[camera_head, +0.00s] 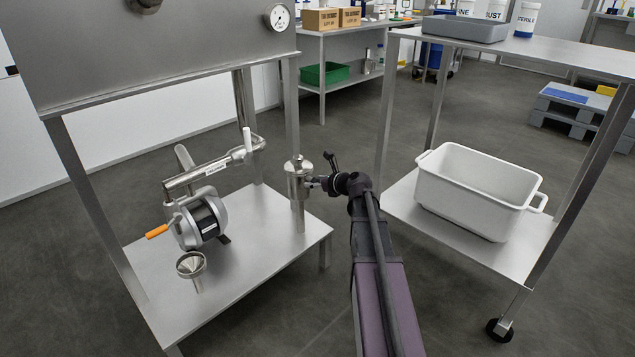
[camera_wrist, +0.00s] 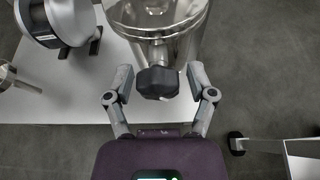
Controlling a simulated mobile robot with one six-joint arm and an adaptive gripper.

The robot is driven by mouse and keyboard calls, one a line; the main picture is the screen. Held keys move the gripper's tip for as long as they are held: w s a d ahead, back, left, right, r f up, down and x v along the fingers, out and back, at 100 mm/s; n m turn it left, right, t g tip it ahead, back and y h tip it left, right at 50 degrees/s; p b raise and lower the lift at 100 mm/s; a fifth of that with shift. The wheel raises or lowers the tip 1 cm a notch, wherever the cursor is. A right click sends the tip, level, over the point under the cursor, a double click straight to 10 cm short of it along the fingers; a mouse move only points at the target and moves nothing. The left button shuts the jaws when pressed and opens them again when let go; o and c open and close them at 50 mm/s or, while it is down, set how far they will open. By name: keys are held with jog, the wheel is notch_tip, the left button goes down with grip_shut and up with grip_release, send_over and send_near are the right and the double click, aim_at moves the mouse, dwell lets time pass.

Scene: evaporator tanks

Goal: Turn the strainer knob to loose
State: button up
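The strainer (camera_head: 298,186) is an upright steel cylinder with a small cap, at the front right of the steel lower shelf. In the wrist view its shiny body (camera_wrist: 155,20) fills the top middle. Its dark faceted knob (camera_wrist: 157,83) sticks out toward me. My gripper (camera_wrist: 159,78) is open, with one finger on each side of the knob. A gap shows between each finger and the knob, so neither visibly touches it. In the head view my gripper (camera_head: 326,178) reaches the strainer from the right, and the knob is hidden or too small to make out.
A motor pump (camera_head: 203,222) with an orange handle and a steel funnel (camera_head: 191,265) stand left on the shelf (camera_head: 255,235). A white tub (camera_head: 475,190) sits on the right cart's lower shelf. Floor shows between shelf and cart, where my arm passes.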

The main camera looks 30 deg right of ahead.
jog(key=c, duration=0.6)
jog(key=shift+w+d, duration=0.1)
jog(key=shift+d, duration=0.25)
jog(key=shift+a, duration=0.2)
jog(key=shift+a+n, duration=0.1)
jog(key=shift+n, duration=0.2)
jog(key=shift+h, duration=0.3)
jog(key=n+t+h+b, duration=0.1)
jog(key=n, duration=0.2)
jog(key=shift+h, duration=0.4)
jog(key=shift+n+t+h+b, duration=0.3)
jog(key=shift+n+t+h, duration=0.15)
jog(key=shift+n, duration=0.35)
